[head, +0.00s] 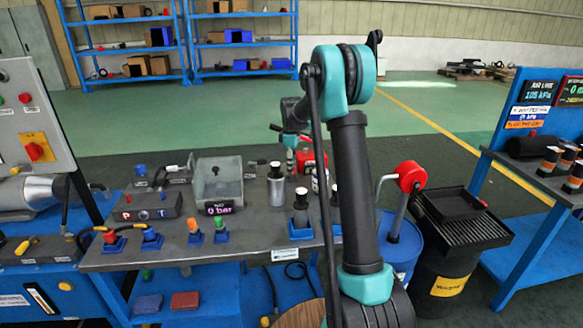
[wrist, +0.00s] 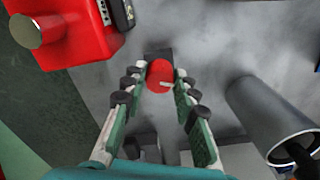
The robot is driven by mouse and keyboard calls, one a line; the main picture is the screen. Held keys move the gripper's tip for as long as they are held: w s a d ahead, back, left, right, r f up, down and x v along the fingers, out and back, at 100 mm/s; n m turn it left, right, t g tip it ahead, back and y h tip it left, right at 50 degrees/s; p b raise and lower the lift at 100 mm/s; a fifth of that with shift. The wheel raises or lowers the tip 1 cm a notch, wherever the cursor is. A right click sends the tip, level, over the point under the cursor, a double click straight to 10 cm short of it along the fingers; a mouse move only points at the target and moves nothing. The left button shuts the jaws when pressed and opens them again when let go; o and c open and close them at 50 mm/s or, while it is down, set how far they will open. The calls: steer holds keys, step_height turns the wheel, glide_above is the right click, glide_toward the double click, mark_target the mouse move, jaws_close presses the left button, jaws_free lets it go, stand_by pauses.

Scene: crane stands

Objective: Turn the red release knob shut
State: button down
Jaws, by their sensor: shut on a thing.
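The red release knob (wrist: 158,72) is a small round red cap with a pale mark on its lower edge, seen from above in the wrist view. It sits on a dark block at the grey bench top. My gripper (wrist: 161,84) points down with its green fingers and black pads on both sides of the knob, shut on it. In the head view my gripper (head: 290,142) is over the back of the bench, partly behind my arm. I cannot make out the knob there.
A red box (wrist: 68,28) with a metal cylinder stands close to the gripper's upper left. The bench (head: 150,255) also carries a clear tank (head: 219,182) and several small valves. A blue drum (head: 400,245) stands right of the bench.

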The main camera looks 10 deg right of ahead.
steer(key=shift+n, duration=2.2)
steer(key=c, duration=1.2)
jaws_free()
step_height(320, 180, up, 12)
steer(key=shift+r, duration=0.1)
